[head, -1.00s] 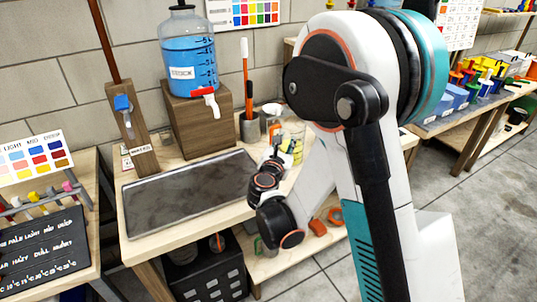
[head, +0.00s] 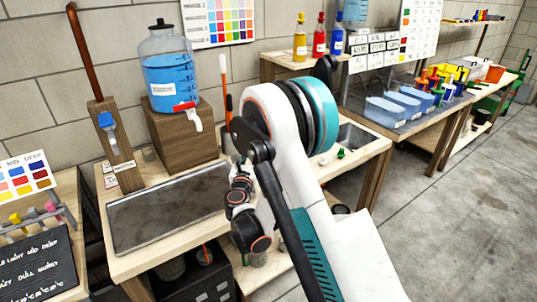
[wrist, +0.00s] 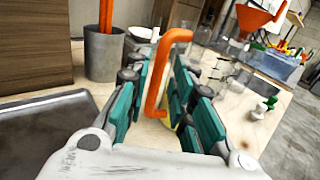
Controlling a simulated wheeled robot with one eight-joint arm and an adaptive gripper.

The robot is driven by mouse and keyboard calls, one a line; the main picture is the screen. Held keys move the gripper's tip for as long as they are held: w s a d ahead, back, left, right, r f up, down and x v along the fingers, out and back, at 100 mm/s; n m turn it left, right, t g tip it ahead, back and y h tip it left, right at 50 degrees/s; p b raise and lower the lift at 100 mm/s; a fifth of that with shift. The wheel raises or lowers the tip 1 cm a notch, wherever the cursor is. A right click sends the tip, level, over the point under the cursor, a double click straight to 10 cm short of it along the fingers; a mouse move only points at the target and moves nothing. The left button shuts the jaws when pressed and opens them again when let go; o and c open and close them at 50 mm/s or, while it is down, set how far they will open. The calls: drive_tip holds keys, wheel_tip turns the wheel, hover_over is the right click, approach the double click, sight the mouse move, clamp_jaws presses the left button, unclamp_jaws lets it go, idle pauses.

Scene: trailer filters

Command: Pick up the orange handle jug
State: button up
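The jug's orange handle (wrist: 163,75) stands upright in the middle of the wrist view. It is between the two teal finger pads of my gripper (wrist: 163,103), with gaps visible beside it. The gripper is open around the handle. The jug's clear body is mostly hidden behind the right finger, and I cannot make out its outline. In the head view my arm hides the jug and the fingertips.
A grey cup (wrist: 105,55) with orange rods stands left of the handle. A dark tray (head: 165,208) lies on the bench at left. A blue-filled dispenser (head: 168,80) stands on a wooden block (head: 180,138). An orange funnel (wrist: 256,20) is at the wrist view's upper right.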

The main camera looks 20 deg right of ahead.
drive_tip(key=b+x, duration=0.1)
drive_tip(key=x, duration=0.4)
drive_tip(key=shift+w+d, duration=0.15)
drive_tip(key=shift+w, duration=0.15)
drive_tip(key=shift+c, duration=0.6)
clamp_jaws()
